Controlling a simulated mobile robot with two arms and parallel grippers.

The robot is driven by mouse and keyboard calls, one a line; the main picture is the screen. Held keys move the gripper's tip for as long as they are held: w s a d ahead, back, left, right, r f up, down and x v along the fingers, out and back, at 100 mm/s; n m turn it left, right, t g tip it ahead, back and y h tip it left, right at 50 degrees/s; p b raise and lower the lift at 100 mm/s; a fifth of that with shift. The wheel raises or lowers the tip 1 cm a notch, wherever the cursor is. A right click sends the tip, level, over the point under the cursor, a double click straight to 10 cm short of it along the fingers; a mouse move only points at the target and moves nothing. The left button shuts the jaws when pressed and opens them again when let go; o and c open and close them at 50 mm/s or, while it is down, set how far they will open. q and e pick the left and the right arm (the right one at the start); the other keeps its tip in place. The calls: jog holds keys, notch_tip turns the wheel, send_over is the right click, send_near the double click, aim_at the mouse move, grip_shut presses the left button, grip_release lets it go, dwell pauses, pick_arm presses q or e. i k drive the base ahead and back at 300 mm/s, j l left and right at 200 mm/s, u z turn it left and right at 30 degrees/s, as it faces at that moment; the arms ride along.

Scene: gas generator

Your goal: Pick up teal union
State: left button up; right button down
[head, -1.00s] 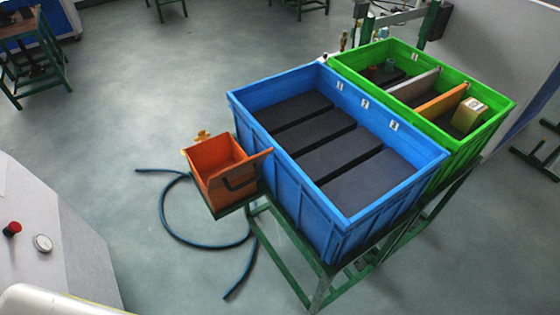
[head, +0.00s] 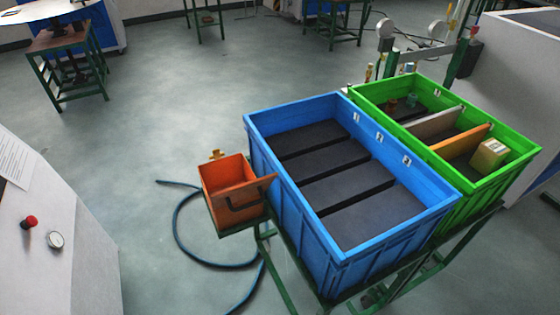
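A small teal piece (head: 411,100), which looks like the teal union, sits in the far-left compartment of the green crate (head: 478,185). A small reddish-brown piece (head: 391,104) lies just left of it. Both are too small and far away to show their exact shape. Neither of my grippers is in the head view.
A blue crate (head: 350,250) with dark inserts stands beside the green crate on a green frame. A yellowish box (head: 489,155) sits in the green crate. A hose (head: 180,225) lies on the floor, which is open at left.

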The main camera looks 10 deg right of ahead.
aim_at(412, 97)
jog(key=z, duration=1.05)
jog(key=i+l+z, duration=0.35)
jog(key=l, duration=0.4)
jog(key=i+l+z, duration=0.35)
jog(key=l, duration=0.35)
jog(key=i+l+z, duration=0.45)
jog(key=i+l, duration=0.15)
jog(key=i, duration=0.45)
jog(key=i+l+z, duration=0.1)
jog(key=i, duration=0.65)
jog(key=i+l+z, duration=0.1)
jog(key=i, duration=0.6)
jog(key=i+u, duration=0.65)
jog(key=u, duration=0.2)
jog(key=i+l+u, duration=0.25)
jog(key=u, duration=0.15)
jog(key=i+u, duration=0.15)
jog(key=u, duration=0.35)
jog(key=i+u, duration=0.15)
jog(key=u, duration=0.3)
jog(key=i+l+u, duration=0.1)
jog(key=u, duration=0.4)
jog(key=i+l+u, duration=0.15)
jog(key=u, duration=0.35)
jog(key=i+l+u, duration=0.1)
jog(key=u, duration=0.35)
jog(key=l, duration=0.05)
